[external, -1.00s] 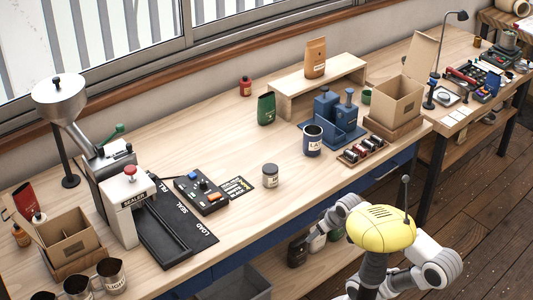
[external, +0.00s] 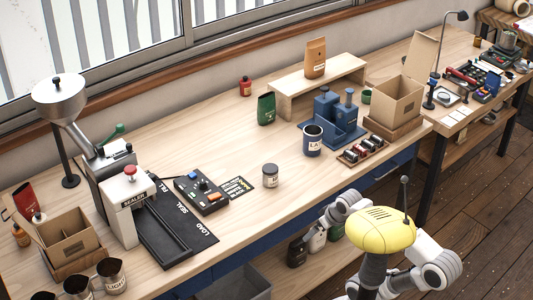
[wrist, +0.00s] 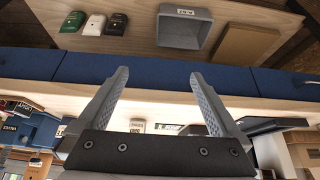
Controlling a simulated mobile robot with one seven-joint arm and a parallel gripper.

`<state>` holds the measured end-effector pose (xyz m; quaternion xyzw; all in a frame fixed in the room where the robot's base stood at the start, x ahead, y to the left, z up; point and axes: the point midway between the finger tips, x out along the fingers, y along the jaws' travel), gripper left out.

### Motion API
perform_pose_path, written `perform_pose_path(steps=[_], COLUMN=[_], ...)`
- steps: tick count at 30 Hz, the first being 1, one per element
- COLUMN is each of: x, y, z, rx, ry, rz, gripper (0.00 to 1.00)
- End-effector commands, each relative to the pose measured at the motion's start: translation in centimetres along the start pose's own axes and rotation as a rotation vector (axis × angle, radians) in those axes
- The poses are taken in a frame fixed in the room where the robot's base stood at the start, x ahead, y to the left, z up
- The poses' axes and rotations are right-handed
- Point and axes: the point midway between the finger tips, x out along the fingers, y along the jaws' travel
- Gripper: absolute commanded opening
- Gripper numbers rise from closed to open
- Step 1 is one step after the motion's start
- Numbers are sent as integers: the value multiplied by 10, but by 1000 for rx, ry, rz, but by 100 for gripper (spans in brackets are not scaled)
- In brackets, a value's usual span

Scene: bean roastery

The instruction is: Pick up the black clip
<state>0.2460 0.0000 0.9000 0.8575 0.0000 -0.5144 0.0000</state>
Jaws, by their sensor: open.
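A small rack (external: 350,160) near the front right of the main bench holds a row of clip-like pieces (external: 367,149) in dark, red and pale tones. They are too small for me to tell which is the black clip. My gripper (wrist: 160,78) shows in the wrist view with its two fingers wide apart and nothing between them. It is in front of the bench, facing its blue front edge and the lower shelf. In the external view my gripper cannot be made out. No clip can be made out in the wrist view.
Beside the rack stand a blue fixture (external: 338,128), a labelled dark cup (external: 312,142) and an open cardboard box (external: 397,100). A jar (external: 270,175) stands mid-bench. Below, the shelf holds bags (wrist: 92,24) and a grey bin (wrist: 183,28).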

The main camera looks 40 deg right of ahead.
Motion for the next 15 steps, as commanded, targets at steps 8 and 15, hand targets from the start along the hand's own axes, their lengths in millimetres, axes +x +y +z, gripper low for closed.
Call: perform_pose_path(steps=[8, 15], x=[-104, -188], y=[0, 0], z=[-58, -102], rx=[0, 0], ry=[8, 4], rz=[0, 0], gripper=[100, 100])
